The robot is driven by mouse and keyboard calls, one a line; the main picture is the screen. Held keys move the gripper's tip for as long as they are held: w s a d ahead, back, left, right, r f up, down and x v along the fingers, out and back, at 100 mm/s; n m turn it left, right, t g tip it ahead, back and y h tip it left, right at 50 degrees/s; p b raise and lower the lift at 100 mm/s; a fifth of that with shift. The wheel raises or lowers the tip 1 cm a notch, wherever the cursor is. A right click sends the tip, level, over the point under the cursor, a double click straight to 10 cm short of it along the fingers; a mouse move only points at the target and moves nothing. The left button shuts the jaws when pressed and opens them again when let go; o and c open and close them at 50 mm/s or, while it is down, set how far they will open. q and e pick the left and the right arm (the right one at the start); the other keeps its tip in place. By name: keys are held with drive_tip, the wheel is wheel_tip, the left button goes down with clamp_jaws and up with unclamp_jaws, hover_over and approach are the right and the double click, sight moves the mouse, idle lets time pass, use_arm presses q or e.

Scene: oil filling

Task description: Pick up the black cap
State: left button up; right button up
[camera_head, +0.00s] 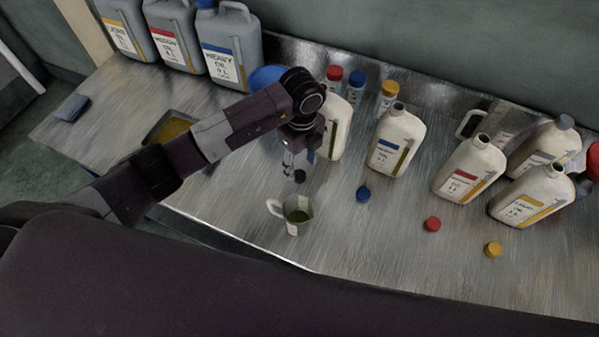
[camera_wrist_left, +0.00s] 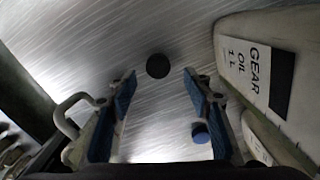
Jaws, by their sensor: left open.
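The small round black cap (camera_head: 300,176) lies on the metal table, just below the left gripper in the head view. It shows as a dark disc (camera_wrist_left: 157,66) in the left wrist view, in line with the gap between the fingertips. My left gripper (camera_head: 294,164) points down, open and empty, with its blue-padded fingers (camera_wrist_left: 159,77) apart on either side of the gap. I cannot tell the exact height above the table. The right gripper is not clearly seen.
A mug (camera_head: 297,216) stands near the front edge. A gear oil bottle (camera_wrist_left: 258,75) stands close to the right finger. A blue cap (camera_head: 363,194), red cap (camera_head: 432,223) and yellow cap (camera_head: 492,249) lie to the right. Several bottles stand behind; a tray (camera_head: 170,128) lies left.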

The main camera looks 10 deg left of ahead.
sight(300, 176)
use_arm(q)
wheel_tip(300, 176, down, 3)
drive_tip(key=shift+s+r+p, duration=0.15)
drive_tip(key=shift+p, duration=0.3)
drive_tip(key=shift+f, duration=0.75)
drive_tip(key=c, duration=0.7)
use_arm(e)
drive_tip(key=shift+w+a+r, duration=0.2)
drive_tip(key=shift+w+r, duration=0.25)
drive_tip(key=shift+w, duration=0.05)
drive_tip(key=shift+w+a+r, duration=0.15)
drive_tip(key=shift+w+r, duration=0.3)
drive_tip(key=shift+w, duration=0.05)
